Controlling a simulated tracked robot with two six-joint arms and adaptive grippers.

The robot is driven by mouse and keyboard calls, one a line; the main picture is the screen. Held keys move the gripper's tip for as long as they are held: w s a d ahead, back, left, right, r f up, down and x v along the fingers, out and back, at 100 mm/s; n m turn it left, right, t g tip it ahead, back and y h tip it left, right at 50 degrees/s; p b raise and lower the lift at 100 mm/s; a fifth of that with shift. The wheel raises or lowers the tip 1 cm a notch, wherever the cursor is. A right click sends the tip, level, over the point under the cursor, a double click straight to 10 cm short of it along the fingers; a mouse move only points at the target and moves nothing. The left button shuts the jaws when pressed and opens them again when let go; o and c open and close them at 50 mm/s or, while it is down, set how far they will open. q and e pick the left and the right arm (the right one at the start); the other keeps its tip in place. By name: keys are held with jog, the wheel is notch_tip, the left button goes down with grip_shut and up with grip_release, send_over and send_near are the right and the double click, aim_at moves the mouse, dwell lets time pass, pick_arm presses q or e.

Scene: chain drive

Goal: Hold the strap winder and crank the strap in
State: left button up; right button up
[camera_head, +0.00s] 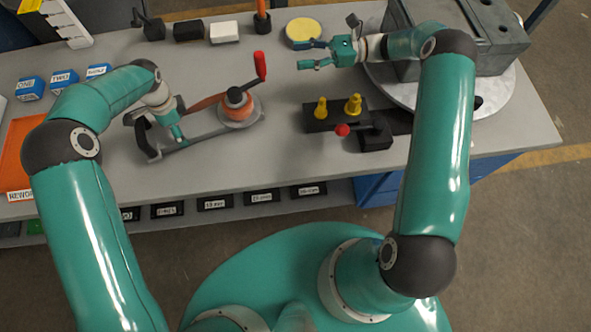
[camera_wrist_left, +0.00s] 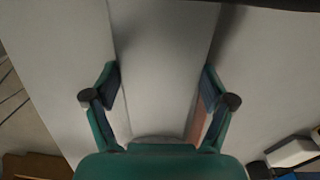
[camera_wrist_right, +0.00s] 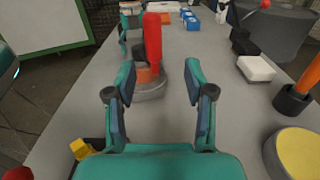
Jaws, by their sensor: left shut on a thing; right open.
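The strap winder (camera_head: 190,143) lies on the bench at centre left, with a grey frame and an orange strap wound on a round hub (camera_head: 237,108). Its crank has a red handle (camera_head: 260,65) standing up at the right; the handle also shows in the right wrist view (camera_wrist_right: 152,40). My left gripper (camera_head: 176,132) is shut on the winder's frame; in the left wrist view its fingers lie on both sides of a grey bar (camera_wrist_left: 163,60). My right gripper (camera_head: 305,54) is open and empty, to the right of the red handle and apart from it.
A black block with yellow knobs (camera_head: 322,108) and a red-knobbed lever (camera_head: 342,130) stand right of the winder. A yellow-topped disc (camera_head: 303,31) and a white block (camera_head: 224,32) are at the back. A grey machine (camera_head: 470,38) stands at the right.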

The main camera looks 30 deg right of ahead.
jog(key=s+a+f+n+g+h, duration=0.1)
jog(key=s+a+f+n+g, duration=0.1)
jog(key=s+a, duration=0.3)
jog(key=s+a+f+n+g+h, duration=0.2)
jog(key=s+a+g, duration=0.2)
jog(key=a, duration=0.6)
jog(key=s+a+f+n+g+h, duration=0.1)
jog(key=s+a+g, duration=0.3)
jog(key=a, duration=0.4)
jog(key=shift+s+f+n+h, duration=0.4)
jog(key=shift+s+f+n, duration=0.2)
jog(key=shift+s+f, duration=0.2)
jog(key=s+f+n+h, duration=0.1)
jog(key=s, duration=0.1)
jog(key=s+a+f+n+g+h, duration=0.1)
jog(key=s+f, duration=0.1)
jog(key=s+f+n+h, duration=0.1)
jog(key=s, duration=0.1)
jog(key=shift+s+a+f+g+h, duration=0.25)
jog(key=shift+a+f+g+h, duration=0.05)
jog(key=shift+a+f, duration=0.1)
jog(key=s+d+f+n+t+h, duration=0.4)
jog(key=s+d+f+n+t, duration=0.1)
jog(key=d+f+n, duration=0.4)
jog(key=shift+s+f+n+t+h, duration=0.15)
jog(key=shift+s+n+t+h, duration=0.2)
jog(key=shift+n+t, duration=0.4)
